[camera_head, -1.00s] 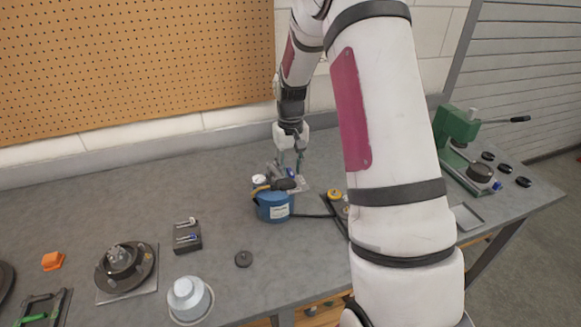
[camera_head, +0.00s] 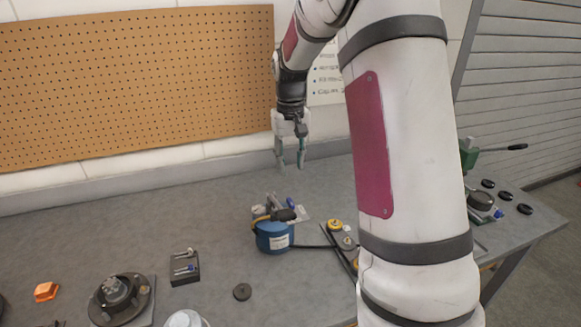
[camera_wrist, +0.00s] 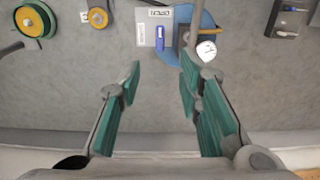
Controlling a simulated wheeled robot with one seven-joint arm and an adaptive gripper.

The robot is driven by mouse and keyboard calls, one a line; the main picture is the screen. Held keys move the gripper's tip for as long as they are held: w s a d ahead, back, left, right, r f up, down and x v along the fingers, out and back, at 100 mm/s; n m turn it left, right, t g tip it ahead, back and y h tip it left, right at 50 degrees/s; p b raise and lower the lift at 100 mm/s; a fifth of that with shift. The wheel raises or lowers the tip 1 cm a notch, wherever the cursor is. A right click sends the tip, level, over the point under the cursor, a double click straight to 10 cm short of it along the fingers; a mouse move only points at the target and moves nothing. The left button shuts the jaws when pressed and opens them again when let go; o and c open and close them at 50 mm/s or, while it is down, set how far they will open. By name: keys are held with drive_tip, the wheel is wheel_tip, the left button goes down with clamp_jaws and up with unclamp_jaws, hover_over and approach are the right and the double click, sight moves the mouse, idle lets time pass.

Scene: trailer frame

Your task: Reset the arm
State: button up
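My gripper (camera_head: 290,160) hangs fingers-down above the back of the grey workbench, short of the wall. Its two green-padded fingers are spread apart with nothing between them; in the wrist view the gripper (camera_wrist: 158,82) shows the same gap over bare bench. The blue round device (camera_head: 273,236) with a dial and a dark handle stands on the bench below and in front of the gripper, apart from it. It also shows at the top of the wrist view (camera_wrist: 207,17).
Yellow pulleys (camera_head: 335,225) with a belt lie right of the blue device. A green press (camera_head: 468,157) stands right. The pegboard (camera_head: 130,85) is behind.

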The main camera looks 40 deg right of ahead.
idle(0.4)
drive_tip(key=s+a+r+n+t, duration=0.1)
drive_tip(key=s+a+r+t, duration=0.1)
drive_tip(key=s+a+r, duration=0.8)
drive_tip(key=s+a+r+n+t, duration=0.1)
drive_tip(key=s+a, duration=0.3)
drive_tip(key=s, duration=0.4)
drive_tip(key=s+a+r+n+t, duration=0.1)
drive_tip(key=s+a, duration=0.3)
drive_tip(key=s, duration=0.4)
drive_tip(key=shift+a+r+t, duration=0.25)
drive_tip(key=shift+a+t, duration=0.1)
drive_tip(key=shift+t, duration=0.45)
